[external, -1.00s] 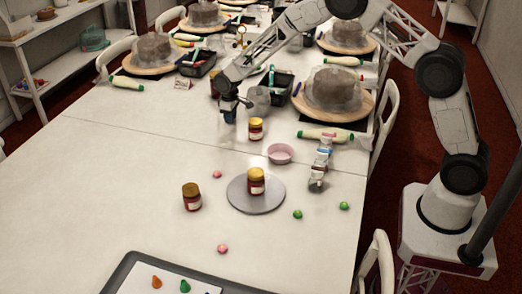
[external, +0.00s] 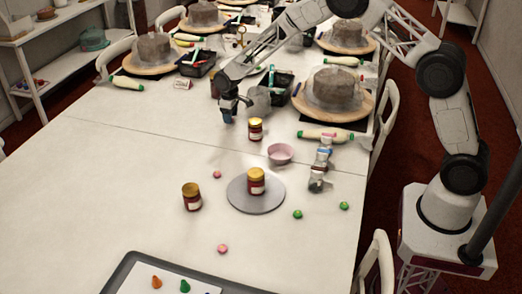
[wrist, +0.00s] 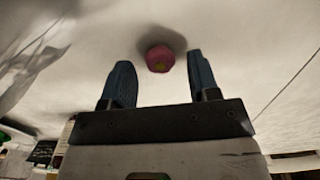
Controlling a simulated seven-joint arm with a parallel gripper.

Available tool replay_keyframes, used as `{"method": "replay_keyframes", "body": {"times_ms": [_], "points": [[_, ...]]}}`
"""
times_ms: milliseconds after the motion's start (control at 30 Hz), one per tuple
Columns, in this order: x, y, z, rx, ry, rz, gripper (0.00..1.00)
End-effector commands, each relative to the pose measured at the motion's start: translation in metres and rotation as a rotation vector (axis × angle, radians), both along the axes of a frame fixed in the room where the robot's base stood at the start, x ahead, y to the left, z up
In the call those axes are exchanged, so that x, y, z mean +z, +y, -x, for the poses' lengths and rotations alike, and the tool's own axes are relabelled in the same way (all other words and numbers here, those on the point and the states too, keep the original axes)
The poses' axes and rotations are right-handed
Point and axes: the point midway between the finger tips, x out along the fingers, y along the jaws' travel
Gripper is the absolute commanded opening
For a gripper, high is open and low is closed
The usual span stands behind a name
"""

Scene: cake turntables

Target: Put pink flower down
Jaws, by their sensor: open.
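My gripper (wrist: 159,62) is open. In the external view my gripper (external: 229,112) is low over the far part of the table, left of a red jar (external: 255,130); I cannot make out the flower under it there. Two other small pink pieces (external: 217,174) (external: 222,249) lie on the table nearer the camera.
A grey disc (external: 265,207) holds a gold-lidded jar (external: 256,181); another jar (external: 191,197) stands to its left. The left of the table is clear.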

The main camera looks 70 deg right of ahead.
Motion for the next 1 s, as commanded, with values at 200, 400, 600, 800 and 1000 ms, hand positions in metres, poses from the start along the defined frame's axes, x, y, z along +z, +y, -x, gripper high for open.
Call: {"method": "replay_keyframes", "body": {"times_ms": [200, 400, 600, 800, 1000], "points": [[0.027, 0.000, 0.000, 0.000, -0.002, 0.000, 0.55], [0.059, 0.000, 0.000, 0.000, -0.002, 0.000, 0.55], [0.089, 0.000, 0.000, 0.000, -0.001, 0.000, 0.55], [0.107, 0.000, 0.000, 0.000, 0.000, 0.000, 0.55], [0.113, 0.000, 0.000, 0.000, 0.000, 0.000, 0.55]]}}
